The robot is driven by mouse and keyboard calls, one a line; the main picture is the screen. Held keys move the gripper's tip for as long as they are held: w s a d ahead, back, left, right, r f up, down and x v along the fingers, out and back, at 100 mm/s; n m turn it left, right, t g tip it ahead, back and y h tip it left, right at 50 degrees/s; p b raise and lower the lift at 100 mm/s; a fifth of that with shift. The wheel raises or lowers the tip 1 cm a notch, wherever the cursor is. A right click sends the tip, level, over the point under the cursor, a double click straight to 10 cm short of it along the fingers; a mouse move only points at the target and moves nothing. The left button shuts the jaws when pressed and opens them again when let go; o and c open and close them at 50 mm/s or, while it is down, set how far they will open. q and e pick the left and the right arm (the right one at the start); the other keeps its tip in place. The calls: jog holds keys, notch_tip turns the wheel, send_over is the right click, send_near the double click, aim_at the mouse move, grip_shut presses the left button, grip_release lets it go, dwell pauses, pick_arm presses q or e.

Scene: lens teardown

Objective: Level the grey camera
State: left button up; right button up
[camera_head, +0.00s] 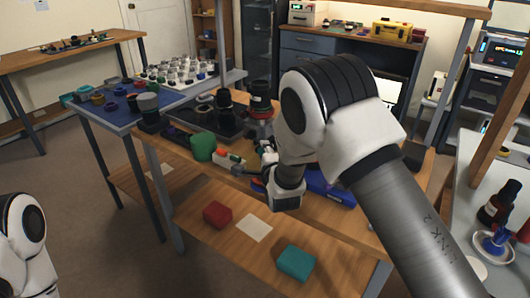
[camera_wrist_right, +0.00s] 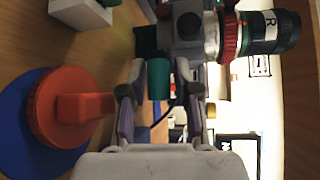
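The grey camera (camera_wrist_right: 186,30) shows in the right wrist view, its lens (camera_wrist_right: 262,32) with a red ring and black end pointing to the picture's right. In the head view, a dark lens with a red ring (camera_head: 260,98) stands upright on the bench, apparently the same one; the body below is largely hidden by my arm. A teal cylinder (camera_wrist_right: 158,78) lies in front of the camera body, between the finger lines. My right gripper (camera_wrist_right: 160,95) has its fingers apart, with a gap beside the cylinder; contact is not clear. My left gripper is out of view; only its arm shows.
An orange knob on a blue disc (camera_wrist_right: 65,110) sits beside my right gripper. The wooden bench (camera_head: 300,207) also holds a green object (camera_head: 203,147) and dark lens parts. Red (camera_head: 217,214) and teal (camera_head: 296,263) blocks lie on the lower shelf. A blue-topped table stands left.

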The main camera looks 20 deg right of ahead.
grip_shut()
